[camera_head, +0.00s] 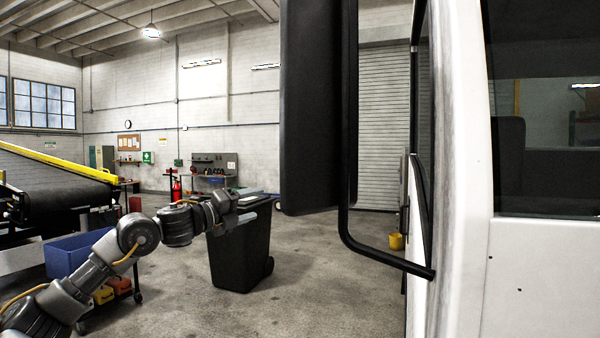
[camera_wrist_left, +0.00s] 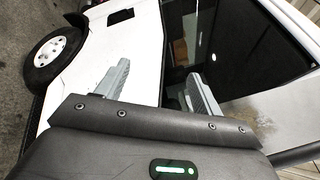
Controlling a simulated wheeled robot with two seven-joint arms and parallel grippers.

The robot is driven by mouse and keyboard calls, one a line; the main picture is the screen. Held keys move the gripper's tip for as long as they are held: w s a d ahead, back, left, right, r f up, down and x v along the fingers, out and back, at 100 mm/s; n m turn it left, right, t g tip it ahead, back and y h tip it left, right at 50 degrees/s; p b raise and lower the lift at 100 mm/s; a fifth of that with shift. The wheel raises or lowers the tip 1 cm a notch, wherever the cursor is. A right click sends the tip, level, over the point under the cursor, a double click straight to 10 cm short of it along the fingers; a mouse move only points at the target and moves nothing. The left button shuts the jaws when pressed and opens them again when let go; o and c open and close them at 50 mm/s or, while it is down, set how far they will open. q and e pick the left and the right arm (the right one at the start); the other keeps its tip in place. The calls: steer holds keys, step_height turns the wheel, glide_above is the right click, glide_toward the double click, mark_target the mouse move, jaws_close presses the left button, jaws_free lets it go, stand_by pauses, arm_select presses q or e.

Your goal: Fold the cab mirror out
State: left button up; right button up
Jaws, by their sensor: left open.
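The cab mirror (camera_head: 312,110) is a tall black housing in the upper middle of the head view, cut off by the top edge. Its bent black tube bracket (camera_head: 385,258) joins the white cab (camera_head: 540,265) at the right. My left gripper (camera_head: 258,208) is left of and below the housing in the picture, apart from it. In the left wrist view its two grey fingers (camera_wrist_left: 158,70) are spread with nothing between them, facing the white vehicle body and a dark window (camera_wrist_left: 235,50). A dark bar at the lower right there cannot be identified. My right gripper is out of view.
A black wheeled bin (camera_head: 240,255) stands on the floor behind my left gripper. A conveyor with a yellow rail (camera_head: 60,160) and a cart with a blue crate (camera_head: 75,250) are at the left. A vehicle wheel (camera_wrist_left: 58,50) shows in the left wrist view.

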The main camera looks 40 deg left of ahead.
arm_select(q)
steer(key=s+d+r+m+h+p, duration=0.1)
steer(key=s+d+r+m, duration=0.35)
steer(key=r, duration=0.25)
steer(key=s+d+r+m+h, duration=0.1)
steer(key=s+d+r+m, duration=0.3)
steer(key=r, duration=0.3)
steer(key=m+g, duration=0.1)
steer(key=m, duration=0.5)
glide_toward(282, 144)
steer(key=a+x, duration=0.1)
steer(key=x, duration=0.2)
steer(key=shift+w+d+n+h+p, duration=0.3)
steer(key=shift+w+d+p, duration=0.2)
steer(key=shift+w+p, duration=0.15)
steer(key=p+x, duration=0.4)
steer(key=x, duration=0.3)
steer(key=shift+w+d+f, duration=0.1)
steer(key=shift+w+d, duration=0.05)
steer(key=shift+w, duration=0.15)
steer(key=shift+p+x, duration=0.55)
steer(key=shift+x, duration=0.6)
steer(key=shift+s+f, duration=0.1)
steer(key=shift+f, duration=0.05)
steer(key=shift+c, duration=0.2)
